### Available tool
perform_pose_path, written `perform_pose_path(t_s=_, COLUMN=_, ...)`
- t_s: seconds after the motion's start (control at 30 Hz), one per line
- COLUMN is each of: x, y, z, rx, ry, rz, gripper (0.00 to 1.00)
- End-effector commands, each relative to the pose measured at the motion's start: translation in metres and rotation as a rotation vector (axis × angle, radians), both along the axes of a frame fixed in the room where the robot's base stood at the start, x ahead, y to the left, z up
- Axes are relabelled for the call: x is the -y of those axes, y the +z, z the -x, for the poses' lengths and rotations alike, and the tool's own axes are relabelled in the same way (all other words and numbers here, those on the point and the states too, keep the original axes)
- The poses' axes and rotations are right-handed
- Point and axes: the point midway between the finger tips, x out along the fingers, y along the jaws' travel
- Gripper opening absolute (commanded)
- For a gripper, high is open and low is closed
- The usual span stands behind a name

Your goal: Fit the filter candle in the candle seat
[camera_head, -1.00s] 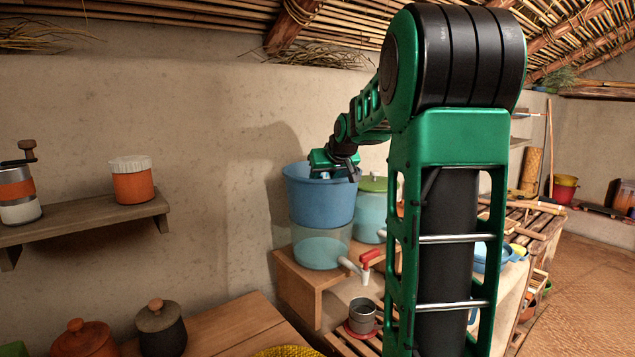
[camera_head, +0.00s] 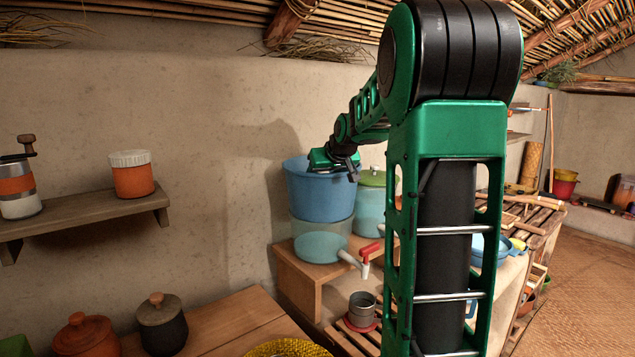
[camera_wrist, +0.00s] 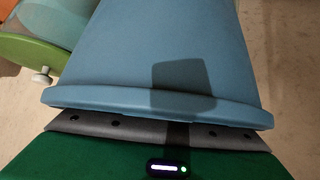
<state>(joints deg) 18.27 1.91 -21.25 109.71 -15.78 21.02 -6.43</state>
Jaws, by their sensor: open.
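A blue bucket (camera_head: 318,192) stands on a clear lower container (camera_head: 320,247) with a red-handled tap (camera_head: 366,255) on the wooden stand. My gripper (camera_head: 345,170) is over the bucket's near right rim, pointing down. It is open. In the wrist view the bucket's blue outer wall (camera_wrist: 165,55) and rim fill the middle, and the fingertips do not show. I cannot see the filter candle or the candle seat in either view. The inside of the bucket is hidden.
A clear jar with a green lid (camera_head: 372,178) stands close behind the bucket to the right. A metal cup (camera_head: 362,308) stands below the tap. A wall shelf (camera_head: 90,207) holds a jar and a grinder at left.

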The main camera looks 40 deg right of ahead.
Motion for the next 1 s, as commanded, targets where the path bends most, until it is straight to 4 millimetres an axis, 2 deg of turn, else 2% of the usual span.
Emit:
perform_pose_path(t_s=0.17, x=-0.002, y=0.0, z=0.004, rx=-0.006, ry=0.001, rz=-0.002, gripper=0.58)
perform_pose_path(t_s=0.7, x=-0.024, y=0.061, z=0.062, rx=0.0, ry=0.001, rz=0.001, gripper=0.58)
perform_pose_path(t_s=1.0, x=-0.028, y=0.072, z=0.073, rx=-0.001, ry=0.001, rz=0.0, gripper=0.58)
